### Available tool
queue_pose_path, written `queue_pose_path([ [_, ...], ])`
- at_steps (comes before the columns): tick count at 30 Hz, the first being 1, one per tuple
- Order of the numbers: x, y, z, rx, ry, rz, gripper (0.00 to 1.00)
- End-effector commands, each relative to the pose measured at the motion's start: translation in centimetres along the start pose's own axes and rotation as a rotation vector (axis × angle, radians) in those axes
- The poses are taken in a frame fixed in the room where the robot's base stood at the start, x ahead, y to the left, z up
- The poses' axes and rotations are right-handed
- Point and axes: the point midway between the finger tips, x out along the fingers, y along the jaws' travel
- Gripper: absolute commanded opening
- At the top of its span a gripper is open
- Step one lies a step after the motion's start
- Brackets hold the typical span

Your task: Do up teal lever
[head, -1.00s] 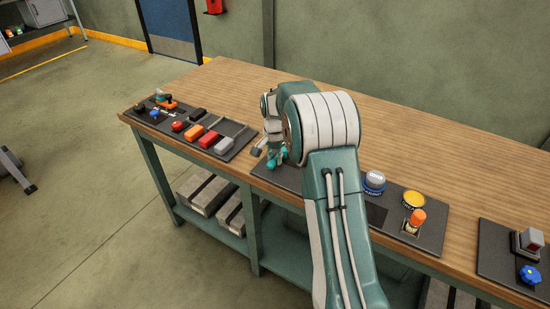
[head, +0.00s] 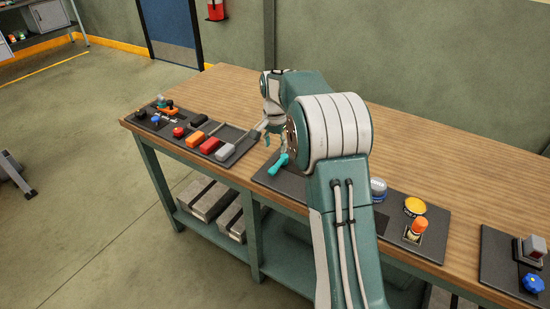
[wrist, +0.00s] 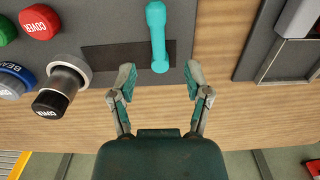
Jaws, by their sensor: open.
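The teal lever (head: 278,164) stands out from a black panel at the front of the bench, its free end slanting toward the front edge. In the wrist view the lever (wrist: 157,37) runs from the top edge down to a rounded free end, over a dark slot plate (wrist: 103,57). My gripper (wrist: 160,80) is open and empty. The lever's free end is just ahead of the gap between the fingertips, with no visible contact. In the head view my gripper (head: 266,134) is partly hidden by my arm, just behind and left of the lever.
In the wrist view a black knob marked COVER (wrist: 62,88), a red one (wrist: 39,21) and a blue-ringed one (wrist: 12,80) lie left. A framed panel (wrist: 292,45) lies right. In the head view, yellow (head: 414,207) and orange (head: 419,227) controls stand right; bare wood lies behind.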

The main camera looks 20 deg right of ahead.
Motion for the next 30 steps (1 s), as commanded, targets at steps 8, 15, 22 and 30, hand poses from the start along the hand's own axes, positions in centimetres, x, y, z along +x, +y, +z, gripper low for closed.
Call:
queue_pose_path([
  [8, -3.6, -0.1, 0.0, 0.0, 0.0, 0.0, 0.63],
  [15, -3.9, -0.1, 0.0, 0.0, -0.001, 0.001, 0.63],
  [22, -3.9, -0.1, 0.0, 0.0, -0.001, 0.001, 0.63],
  [30, -8.1, 1.6, 3.4, -0.105, 0.045, -0.04, 0.63],
])
